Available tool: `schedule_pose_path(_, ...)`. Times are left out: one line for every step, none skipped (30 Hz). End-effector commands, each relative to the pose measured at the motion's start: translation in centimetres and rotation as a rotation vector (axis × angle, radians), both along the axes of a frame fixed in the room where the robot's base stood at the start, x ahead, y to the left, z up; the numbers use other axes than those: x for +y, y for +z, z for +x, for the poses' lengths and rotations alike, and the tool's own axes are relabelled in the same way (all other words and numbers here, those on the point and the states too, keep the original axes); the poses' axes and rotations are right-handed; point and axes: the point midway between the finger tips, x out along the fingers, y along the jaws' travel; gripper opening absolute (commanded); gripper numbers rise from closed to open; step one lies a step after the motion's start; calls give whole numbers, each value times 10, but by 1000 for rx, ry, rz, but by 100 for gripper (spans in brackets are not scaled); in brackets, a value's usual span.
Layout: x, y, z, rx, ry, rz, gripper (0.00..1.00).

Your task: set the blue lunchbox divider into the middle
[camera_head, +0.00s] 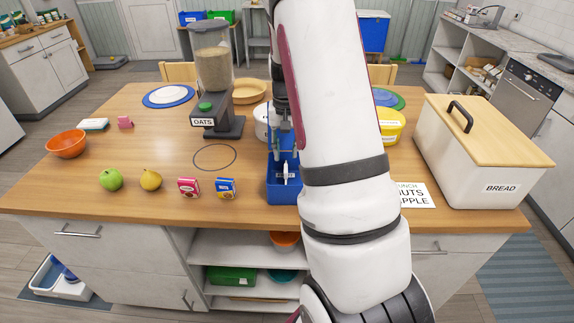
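The blue lunchbox (284,194) stands near the front edge of the wooden table, just left of my arm; its right side is partly hidden by the arm. My gripper (284,150) points down over the lunchbox, and its fingers are small and partly covered. Blue upright surfaces (273,139) show around the fingers. I cannot tell whether they are the divider or the lunchbox's back part. A small white piece (286,172) shows inside the lunchbox. Whether the fingers are closed on anything is not clear.
An oats dispenser (214,90) stands behind left, with a dark ring (214,157) before it. Two small boxes (189,187), a lemon (151,180) and a green apple (111,180) lie left of the lunchbox. A bread bin (470,155) and a white sign (415,195) are right.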

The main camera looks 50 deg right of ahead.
Motion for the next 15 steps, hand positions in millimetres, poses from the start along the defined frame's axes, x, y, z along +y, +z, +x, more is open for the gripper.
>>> schedule_pose_path(1,-10,-2,5,-1,4,30)
schedule_pose_path(1,-16,-2,4,-1,3,30)
schedule_pose_path(1,-23,-2,4,-1,3,30)
schedule_pose_path(0,-28,-2,3,-1,2,30)
schedule_pose_path(0,-33,-2,3,-1,2,30)
schedule_pose_path(0,-39,-2,3,-1,2,30)
schedule_pose_path(0,-43,-2,3,-1,1,30)
schedule_pose_path(0,-47,-2,3,-1,1,30)
schedule_pose_path(0,-51,-1,2,-1,2,30)
schedule_pose_path(0,-54,-1,1,-1,1,30)
schedule_pose_path(0,-57,-1,1,-1,1,30)
schedule_pose_path(0,-59,-1,1,0,1,30)
schedule_pose_path(0,-61,-1,1,0,1,30)
schedule_pose_path(0,-62,-1,1,0,1,30)
schedule_pose_path(0,-63,-1,0,0,1,30)
